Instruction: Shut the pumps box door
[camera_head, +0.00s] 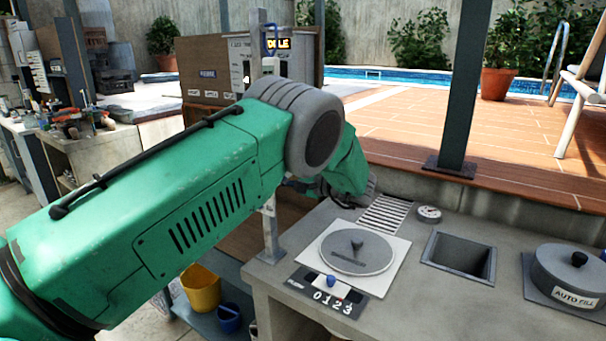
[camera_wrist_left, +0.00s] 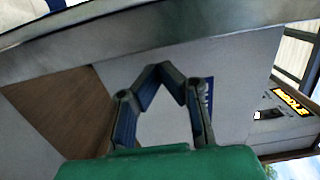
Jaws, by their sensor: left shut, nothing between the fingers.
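A cabinet-like box (camera_head: 203,52) with a brown panel, a blue label and a pale printed panel stands behind my arm in the head view. I take it for the pumps box, but cannot tell how its door stands. My left arm crosses the head view and hides its own gripper. In the left wrist view my left gripper (camera_wrist_left: 161,68) is shut and empty, its fingertips meeting. Behind it are a pale grey panel (camera_wrist_left: 235,75) with a blue mark and a brown wooden surface (camera_wrist_left: 65,105). I cannot tell whether the fingers touch the panel. My right gripper is not in view.
A lit IDLE display (camera_head: 279,43) sits on a grey post (camera_head: 257,20); it also shows in the wrist view (camera_wrist_left: 291,102). A concrete counter (camera_head: 415,310) holds a round lid (camera_head: 357,262), a square opening (camera_head: 460,257) and an AUTO FILL lid (camera_head: 572,270). A yellow bucket (camera_head: 200,290) is below.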

